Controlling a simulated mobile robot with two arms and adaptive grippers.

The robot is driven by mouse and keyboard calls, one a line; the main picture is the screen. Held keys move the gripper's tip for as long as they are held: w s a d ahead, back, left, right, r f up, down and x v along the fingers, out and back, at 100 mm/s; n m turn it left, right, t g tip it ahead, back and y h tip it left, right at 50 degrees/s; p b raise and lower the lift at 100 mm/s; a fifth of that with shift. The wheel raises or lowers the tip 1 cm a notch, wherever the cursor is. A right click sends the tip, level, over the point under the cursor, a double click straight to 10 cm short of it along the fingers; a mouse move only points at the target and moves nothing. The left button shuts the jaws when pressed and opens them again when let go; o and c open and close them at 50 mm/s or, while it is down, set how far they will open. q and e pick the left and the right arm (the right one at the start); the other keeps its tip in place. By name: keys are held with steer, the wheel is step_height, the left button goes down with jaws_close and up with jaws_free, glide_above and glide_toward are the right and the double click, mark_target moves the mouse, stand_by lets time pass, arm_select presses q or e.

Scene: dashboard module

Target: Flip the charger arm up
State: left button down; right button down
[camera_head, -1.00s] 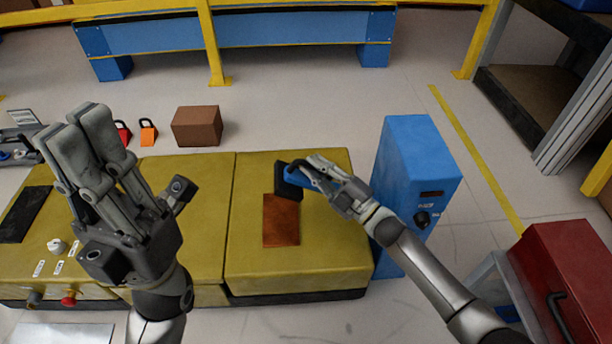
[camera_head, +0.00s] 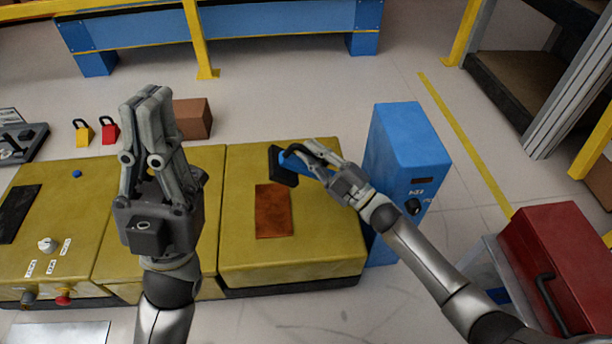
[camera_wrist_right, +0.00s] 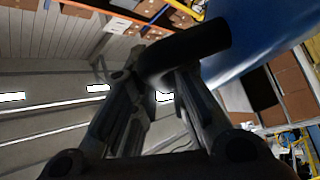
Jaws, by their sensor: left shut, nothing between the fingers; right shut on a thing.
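The charger arm shows as a blue bar (camera_head: 289,160) with a black block (camera_head: 283,171) at its end, low over the right part of the yellow machine, just behind a copper plate (camera_head: 273,212). My right gripper (camera_head: 310,154) is shut on the arm's black handle, which crosses between its fingers in the right wrist view (camera_wrist_right: 185,50). The blue body of the arm (camera_wrist_right: 255,35) fills that view's upper right. The arm's hinge is hidden. My left gripper (camera_head: 150,98) is shut and empty, pointing up in front of the yellow machine's middle, apart from the charger arm.
The yellow machine (camera_head: 235,265) has a knob, a red button and a dark pad at left. A blue cabinet (camera_head: 405,140) stands close by my right forearm. A red toolbox (camera_head: 560,260) is at right. Padlocks and a brown box (camera_head: 195,118) lie behind the machine.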

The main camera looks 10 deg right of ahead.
arm_select(q)
steer(key=w+d+f+m+g+y, duration=0.75)
steer(key=w+d+f+m, duration=0.7)
steer(key=d+f, duration=0.4)
arm_select(e)
steer(key=shift+f, duration=0.1)
arm_select(q)
steer(key=w+f+m+g+y, duration=0.1)
steer(key=w+f+m+y, duration=0.2)
steer(key=f+m+y, duration=0.65)
steer(key=s+a+f+m+g+y, duration=0.1)
steer(key=s+a+f+m+y, duration=0.15)
steer(key=f, duration=0.45)
steer(key=s+a+f+m+g+y, duration=0.1)
steer(key=f+g+y, duration=0.15)
steer(key=f, duration=0.45)
steer(key=w, duration=0.9)
steer(key=shift+d+r+t, duration=0.15)
steer(key=shift+d+t, duration=0.05)
steer(key=shift+t, duration=0.1)
steer(key=shift+d+r, duration=0.1)
